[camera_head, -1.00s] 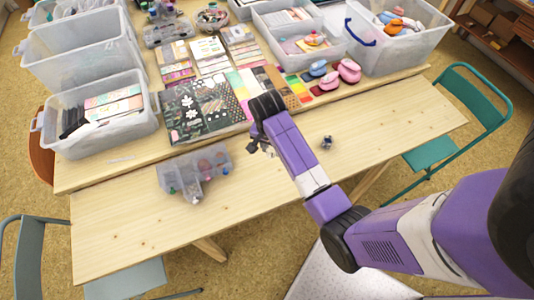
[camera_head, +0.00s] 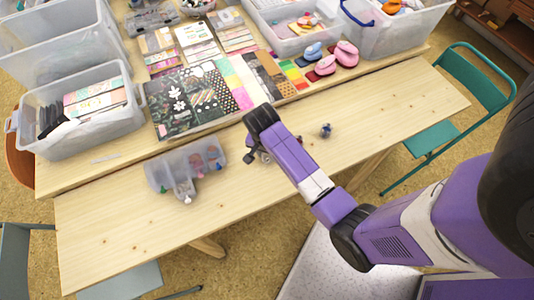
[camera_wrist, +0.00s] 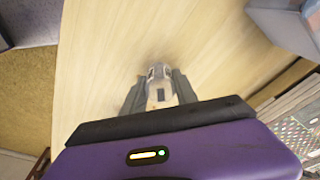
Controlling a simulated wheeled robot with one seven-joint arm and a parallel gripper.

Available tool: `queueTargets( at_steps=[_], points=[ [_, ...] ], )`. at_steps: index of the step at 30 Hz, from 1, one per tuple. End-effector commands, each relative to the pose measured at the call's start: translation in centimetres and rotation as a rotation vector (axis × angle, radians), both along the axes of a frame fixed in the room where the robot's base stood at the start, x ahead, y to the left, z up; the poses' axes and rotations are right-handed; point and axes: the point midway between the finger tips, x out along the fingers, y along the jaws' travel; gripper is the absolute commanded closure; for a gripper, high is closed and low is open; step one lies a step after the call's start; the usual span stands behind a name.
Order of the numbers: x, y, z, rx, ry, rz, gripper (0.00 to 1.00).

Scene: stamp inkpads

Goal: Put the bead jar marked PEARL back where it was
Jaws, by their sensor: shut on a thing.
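My gripper (camera_wrist: 158,92) is shut on a small clear jar (camera_wrist: 160,82) with a pale label and dark parts. The lettering is too blurred to read. In the head view, my gripper (camera_head: 256,156) is over the front table strip, right of a clear bead box (camera_head: 166,166). The box holds several small jars or beads in pink, red, green and blue. Another small dark-and-blue jar (camera_head: 325,130) stands alone on the wood to the right of my gripper; its label is unreadable.
Patterned papers (camera_head: 190,105), colour swatches and pink and blue punches (camera_head: 345,55) lie behind my gripper. Clear bins (camera_head: 85,145) stand at left and back. Bare wood (camera_head: 390,105) is free at right. A teal chair (camera_head: 470,100) stands beyond the right side.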

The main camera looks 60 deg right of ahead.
Motion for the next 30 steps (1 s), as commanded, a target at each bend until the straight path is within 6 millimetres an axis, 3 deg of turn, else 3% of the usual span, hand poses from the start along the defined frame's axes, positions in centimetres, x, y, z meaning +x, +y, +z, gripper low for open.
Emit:
queueTargets(
  at_steps=[5, 6, 9, 22, 30],
  points=[
    [0.0, 0.0, -0.2, 0.0, 0.0, 0.0, 1.0],
    [0.0, 0.0, -0.3, 0.0, 0.0, 0.0, 0.63],
    [0.0, 0.0, -0.2, 0.0, 0.0, 0.0, 0.44],
    [0.0, 0.0, 0.5, -0.001, -0.001, 0.0, 0.44],
    [0.0, 0.7, 5.2, -0.002, -0.004, 0.001, 0.44]
  ],
)
